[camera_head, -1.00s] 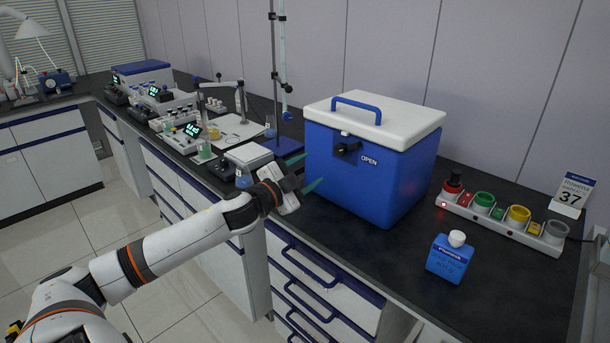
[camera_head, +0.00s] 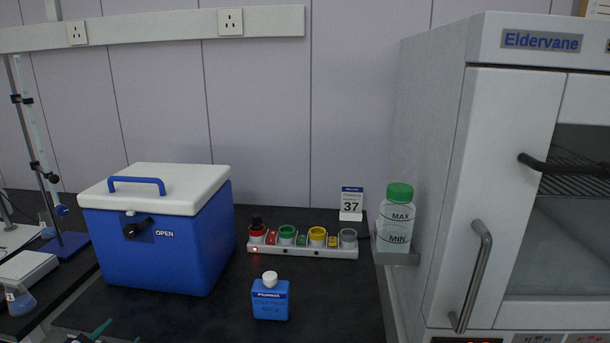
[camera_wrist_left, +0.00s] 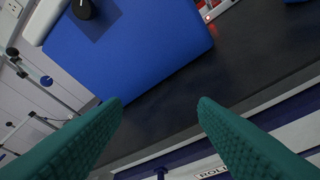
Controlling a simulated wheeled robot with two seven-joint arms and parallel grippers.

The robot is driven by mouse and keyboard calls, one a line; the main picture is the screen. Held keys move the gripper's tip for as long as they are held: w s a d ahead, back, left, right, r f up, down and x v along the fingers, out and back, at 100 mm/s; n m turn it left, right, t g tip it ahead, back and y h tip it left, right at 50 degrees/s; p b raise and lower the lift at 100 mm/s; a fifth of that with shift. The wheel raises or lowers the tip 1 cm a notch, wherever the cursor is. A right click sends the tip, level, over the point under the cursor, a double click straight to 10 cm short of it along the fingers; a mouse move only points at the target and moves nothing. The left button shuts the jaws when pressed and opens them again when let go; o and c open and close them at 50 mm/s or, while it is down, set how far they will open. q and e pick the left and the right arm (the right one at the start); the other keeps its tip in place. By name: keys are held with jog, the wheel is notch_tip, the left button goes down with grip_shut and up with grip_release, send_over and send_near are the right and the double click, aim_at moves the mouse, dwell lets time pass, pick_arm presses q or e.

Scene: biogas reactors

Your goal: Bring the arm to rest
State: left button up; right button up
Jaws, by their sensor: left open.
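My left gripper (camera_head: 112,335) shows only its green fingertips at the bottom left of the head view, in front of the blue cooler box. In the left wrist view its two green fingers (camera_wrist_left: 160,108) are spread apart with nothing between them. Behind the gap lie the dark bench top and the bench's front edge. The rest of the left arm is below the head view. My right gripper is in neither view.
A blue cooler box (camera_head: 160,245) with a white lid stands at the left. A blue bottle (camera_head: 270,300), a colored-cup strip (camera_head: 303,252) and a green-capped container (camera_head: 397,222) are to its right. A white oven cabinet (camera_head: 440,180) fills the right side. Dark bench top (camera_head: 340,300) is clear right of the bottle.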

pick_arm(q)
jog(key=s+d+f+n+g+h, duration=0.1)
jog(key=s+d+f+g, duration=0.4)
jog(key=s, duration=0.4)
jog(key=s+d+f+n+g, duration=0.2)
jog(key=s+d+f+g, duration=0.15)
jog(key=s+d, duration=0.4)
jog(key=s+d+f+n+g+h, duration=0.1)
jog(key=s+d+f+g, duration=0.3)
jog(key=s, duration=0.6)
jog(key=s+f+x, duration=0.1)
jog(key=s+x, duration=0.2)
jog(key=x, duration=1)
jog(key=s+d+x, duration=0.1)
jog(key=s+x, duration=0.2)
jog(key=x, duration=0.9)
jog(key=s+a+f+g, duration=0.1)
jog(key=s+a+f, duration=0.2)
jog(key=s+f, duration=1.4)
jog(key=shift+s+a+f+g+p, duration=0.25)
jog(key=shift+g+p, duration=0.1)
jog(key=shift+p, duration=0.1)
